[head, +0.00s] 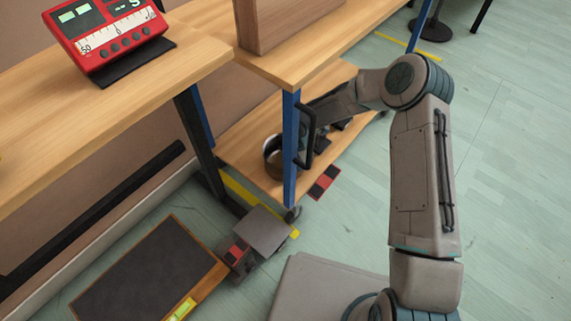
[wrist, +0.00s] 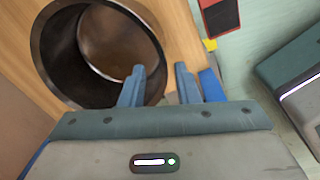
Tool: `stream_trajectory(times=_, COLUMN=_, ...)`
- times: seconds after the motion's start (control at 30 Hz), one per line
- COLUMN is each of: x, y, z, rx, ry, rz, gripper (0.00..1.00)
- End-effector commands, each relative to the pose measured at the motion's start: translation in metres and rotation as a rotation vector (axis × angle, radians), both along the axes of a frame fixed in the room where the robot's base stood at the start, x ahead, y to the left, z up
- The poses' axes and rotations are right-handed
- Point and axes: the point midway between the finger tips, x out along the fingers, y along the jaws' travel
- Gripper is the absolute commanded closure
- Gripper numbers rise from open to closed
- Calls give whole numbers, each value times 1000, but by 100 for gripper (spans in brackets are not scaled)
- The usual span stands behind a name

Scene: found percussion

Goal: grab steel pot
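The steel pot (wrist: 58,55) fills the upper left of the wrist view, with its round dark mouth and brownish inside facing the camera. In the head view the pot (head: 269,153) stands on the low wooden shelf, partly hidden by a blue post. My gripper (wrist: 158,72) is open. Its left finger overlaps the pot's mouth and its right finger lies just outside the rim, so the near right wall appears between them. I cannot tell whether either finger touches the pot. In the head view the fingers are mostly hidden behind the post.
The blue post (head: 290,150) stands close to my arm, at the edge of the lower shelf (head: 240,142). An upper wooden top (head: 300,52) overhangs the shelf. A red meter (head: 108,32) sits on the left bench. A dark panel (head: 150,272) lies on the floor.

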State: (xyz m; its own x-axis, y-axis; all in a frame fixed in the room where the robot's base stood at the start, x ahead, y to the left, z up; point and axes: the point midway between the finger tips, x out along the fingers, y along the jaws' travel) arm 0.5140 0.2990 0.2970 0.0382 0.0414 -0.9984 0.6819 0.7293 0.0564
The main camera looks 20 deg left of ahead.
Motion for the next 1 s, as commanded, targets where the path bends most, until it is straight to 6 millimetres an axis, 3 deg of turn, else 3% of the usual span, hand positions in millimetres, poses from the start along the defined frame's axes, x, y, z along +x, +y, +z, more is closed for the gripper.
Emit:
stream_trajectory(times=0.27, x=1, y=0, z=-20, rx=0, ry=0, rz=-3, gripper=71)
stream_trajectory(times=0.6, x=3, y=2, z=-68, rx=0, ry=0, rz=-3, gripper=71)
stream_trajectory(times=0.83, x=3, y=2, z=-68, rx=0, ry=-1, rz=-3, gripper=71)
stream_trajectory(times=0.93, x=3, y=2, z=-68, rx=0, ry=-1, rz=-3, gripper=96)
stream_trajectory(times=1.0, x=3, y=2, z=-68, rx=0, ry=-1, rz=-3, gripper=100)
